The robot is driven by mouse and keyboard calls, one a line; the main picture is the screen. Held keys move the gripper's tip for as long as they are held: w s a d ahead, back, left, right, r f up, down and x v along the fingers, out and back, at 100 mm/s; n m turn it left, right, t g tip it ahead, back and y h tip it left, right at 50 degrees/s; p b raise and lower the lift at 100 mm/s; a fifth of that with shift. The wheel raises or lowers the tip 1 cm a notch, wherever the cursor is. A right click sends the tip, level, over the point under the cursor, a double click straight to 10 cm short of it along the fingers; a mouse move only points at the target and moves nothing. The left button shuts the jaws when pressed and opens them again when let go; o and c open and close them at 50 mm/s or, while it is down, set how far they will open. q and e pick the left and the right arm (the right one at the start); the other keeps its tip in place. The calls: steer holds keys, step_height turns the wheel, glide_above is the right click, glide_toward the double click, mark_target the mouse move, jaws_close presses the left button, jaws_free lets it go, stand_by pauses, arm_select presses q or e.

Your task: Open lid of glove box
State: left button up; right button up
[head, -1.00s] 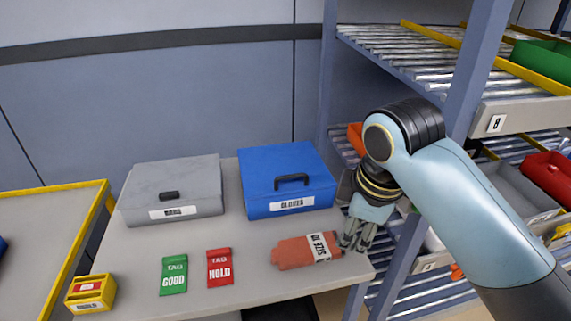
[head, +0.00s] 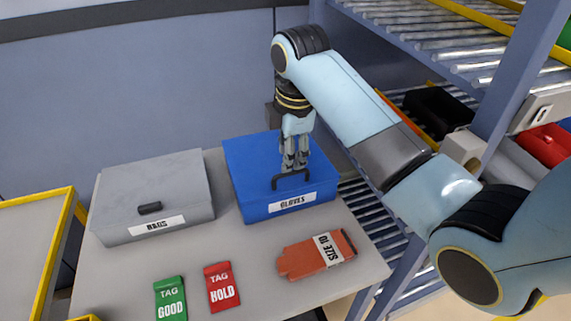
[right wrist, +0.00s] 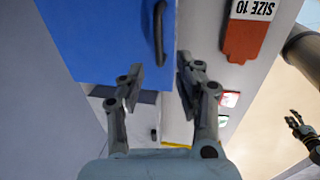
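The blue glove box (head: 250,165), labelled GLOVES, stands on the grey table with its lid shut. Its black handle (head: 291,180) is at the front edge of the lid; it also shows in the right wrist view (right wrist: 158,32). My right gripper (head: 293,168) points down over the lid, close to the handle from behind. In the right wrist view its two fingers (right wrist: 160,80) are apart with nothing between them. Whether a finger touches the lid or handle I cannot tell. My left gripper (right wrist: 302,130) shows only as a small dark shape at that view's right edge.
A grey box (head: 165,185) labelled RAGS stands left of the blue box. A roller shelf rack (head: 505,100) rises at the right.

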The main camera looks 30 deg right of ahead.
mark_target(287, 175)
steer(key=f, duration=0.1)
steer(key=w+f, duration=0.1)
steer(key=f, duration=0.1)
steer(key=shift+d+f, duration=0.1)
steer(key=shift+f, duration=0.05)
step_height(287, 175, down, 2)
steer(key=shift+w+p, duration=0.1)
steer(key=shift+p, duration=0.2)
steer(key=shift+c, duration=1.1)
steer(key=c, duration=0.4)
arm_select(q)
steer(key=shift+w+r, duration=0.2)
steer(key=shift+w, duration=0.35)
steer(key=shift+w+r, duration=0.2)
steer(key=shift+w, duration=0.35)
arm_select(e)
jaws_close()
arm_select(q)
steer(key=shift+w, duration=0.25)
